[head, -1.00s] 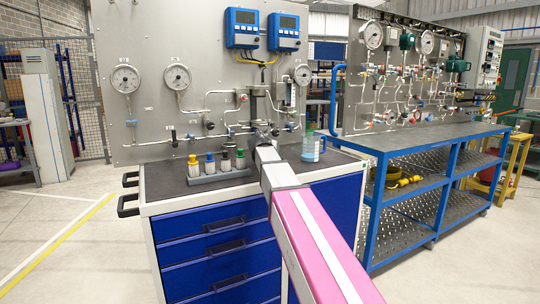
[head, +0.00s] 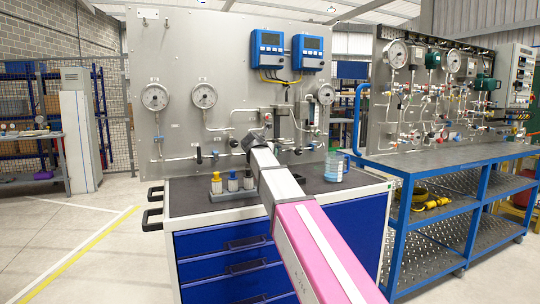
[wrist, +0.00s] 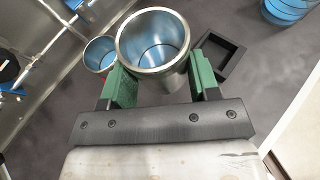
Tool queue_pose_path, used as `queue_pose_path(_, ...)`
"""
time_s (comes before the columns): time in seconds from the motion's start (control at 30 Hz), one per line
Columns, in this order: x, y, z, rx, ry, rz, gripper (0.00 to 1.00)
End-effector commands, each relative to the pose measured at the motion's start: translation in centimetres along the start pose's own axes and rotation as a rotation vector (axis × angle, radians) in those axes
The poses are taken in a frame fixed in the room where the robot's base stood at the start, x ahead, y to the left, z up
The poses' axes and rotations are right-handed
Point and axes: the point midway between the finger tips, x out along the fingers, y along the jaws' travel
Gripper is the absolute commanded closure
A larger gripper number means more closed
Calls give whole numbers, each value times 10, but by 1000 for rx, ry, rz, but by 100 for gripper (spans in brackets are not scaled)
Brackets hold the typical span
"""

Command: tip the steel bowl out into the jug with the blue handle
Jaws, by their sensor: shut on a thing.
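My gripper (wrist: 151,82) has green fingers shut on the steel bowl (wrist: 128,62), a deep, cup-like vessel. In the wrist view I look into its open top; it looks empty or holds something I cannot make out. In the head view my gripper (head: 256,137) is above the bench in front of the panel, and the bowl is hard to pick out. The jug (head: 333,167), clear and bluish, stands on the bench to the right of my gripper. Part of it shows at the wrist view's upper right (wrist: 287,9). Its handle is not clear.
A smaller steel vessel (wrist: 100,53) is left of the held bowl. A black square tray (wrist: 233,65) lies to the right. Pipes and gauges (head: 204,96) line the panel behind.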

Motion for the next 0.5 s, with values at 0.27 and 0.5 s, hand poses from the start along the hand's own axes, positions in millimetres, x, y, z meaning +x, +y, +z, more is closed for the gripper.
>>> queue_pose_path(0.27,-14,-15,-6,-1,-1,0,100)
queue_pose_path(0.5,-25,-26,-11,0,-1,0,100)
